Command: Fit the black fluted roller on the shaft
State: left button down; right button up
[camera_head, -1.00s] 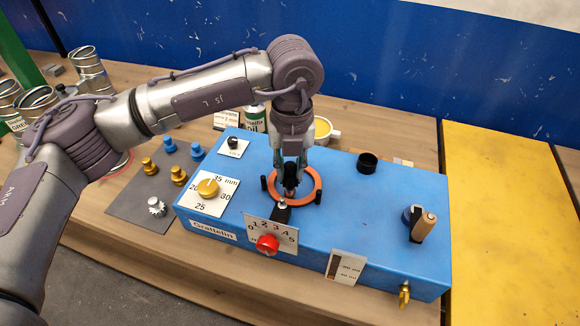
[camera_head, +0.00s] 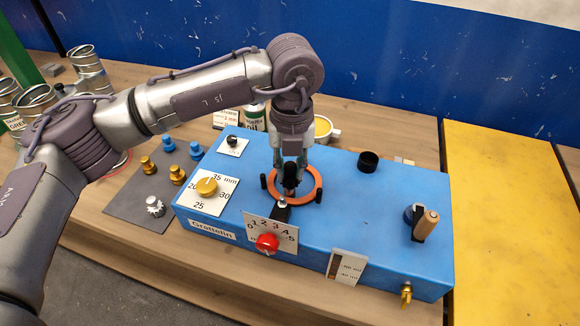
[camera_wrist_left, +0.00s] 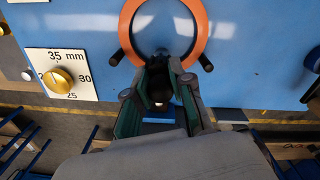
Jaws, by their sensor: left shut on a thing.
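My left gripper (camera_head: 289,183) points down over the blue machine, inside the front part of an orange ring (camera_head: 314,178). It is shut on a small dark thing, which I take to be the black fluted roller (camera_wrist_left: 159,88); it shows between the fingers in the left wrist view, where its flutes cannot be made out. The shaft is hidden behind the gripper and the held piece, so I cannot tell whether they touch. Two black pegs stand at the ring's sides, the left one (camera_head: 264,181) and the right one (camera_head: 319,195). My right gripper is not in view.
The blue machine (camera_head: 365,225) carries a yellow dial (camera_head: 207,187), a red knob (camera_head: 267,243), a black cup (camera_head: 368,161) and a wooden-handled crank (camera_head: 427,223). A grey mat (camera_head: 125,205) at left holds several blue and brass rollers and a silver gear (camera_head: 155,206). A yellow surface (camera_head: 505,230) at right is clear.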

pick_arm(q)
jog(key=shift+f, duration=0.1)
jog(key=shift+f+b, duration=0.15)
jog(key=shift+b, duration=0.35)
dwell(0.6)
jog(key=shift+f+b, duration=0.15)
jog(key=shift+b, duration=0.25)
dwell(0.3)
jog(key=shift+f+b, duration=0.1)
jog(key=shift+b, duration=0.3)
jog(key=c, duration=0.6)
grip_release()
